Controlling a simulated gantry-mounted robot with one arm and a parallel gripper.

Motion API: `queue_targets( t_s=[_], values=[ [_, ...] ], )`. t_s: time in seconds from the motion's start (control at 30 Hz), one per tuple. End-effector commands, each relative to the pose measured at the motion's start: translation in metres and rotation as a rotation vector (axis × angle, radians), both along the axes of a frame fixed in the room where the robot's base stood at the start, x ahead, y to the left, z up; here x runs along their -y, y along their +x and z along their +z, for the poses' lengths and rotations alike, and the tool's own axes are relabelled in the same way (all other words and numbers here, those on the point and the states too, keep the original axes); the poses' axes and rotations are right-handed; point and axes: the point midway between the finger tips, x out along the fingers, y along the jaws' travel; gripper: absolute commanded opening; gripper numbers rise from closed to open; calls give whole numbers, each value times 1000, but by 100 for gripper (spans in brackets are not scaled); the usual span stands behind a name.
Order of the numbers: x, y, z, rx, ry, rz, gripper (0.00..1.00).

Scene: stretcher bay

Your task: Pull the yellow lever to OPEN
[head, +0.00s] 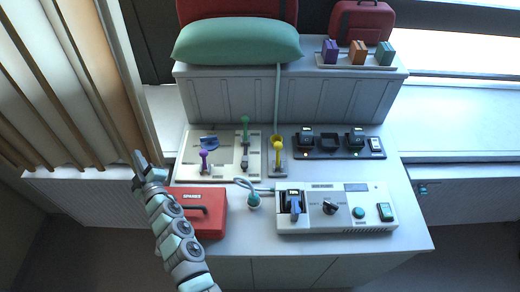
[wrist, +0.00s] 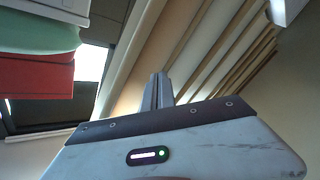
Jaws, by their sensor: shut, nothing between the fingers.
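The yellow lever (head: 278,147) has a round yellow knob and stands in a narrow grey slotted plate (head: 277,170) near the middle of the counter in the head view. Any lettering on the plate is too small to read. My gripper (head: 138,156) is at the left, above the counter's left end and well apart from the lever. Its fingers are together and empty. In the wrist view the closed fingers (wrist: 158,90) point up toward the slatted blinds, and the lever is not in that view.
Left of the lever, a cream panel holds a green lever (head: 245,122) and a purple lever (head: 203,155). A dark switch panel (head: 318,154) lies to its right. In front are a red case (head: 221,213), a corded plug (head: 254,201) and a white control box (head: 345,193).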

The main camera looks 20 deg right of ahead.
Motion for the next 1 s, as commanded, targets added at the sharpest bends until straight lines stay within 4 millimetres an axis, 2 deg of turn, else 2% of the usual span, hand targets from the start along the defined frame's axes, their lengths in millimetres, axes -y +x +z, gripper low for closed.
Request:
queue_targets(
  t_s=[0.03,0.17,0.27,0.37,0.4,0.47,0.5,0.6,0.7,0.83,1.0],
  values=[
    [3,16,-7,-31,-50,-34,0],
    [26,50,-23,-137,-200,-156,0],
    [62,70,-37,-225,-331,-285,0],
    [117,78,-57,-324,-467,-443,0],
    [144,76,-68,-369,-523,-513,0],
    [184,72,-77,-425,-599,-614,0],
    [212,65,-86,-467,-649,-679,0],
    [274,44,-102,-558,-757,-828,0],
    [323,20,-116,-634,-839,-941,0],
    [359,-3,-126,-697,-900,-1026,0],
    [372,-12,-128,-721,-925,-1056,0]
  ],
)
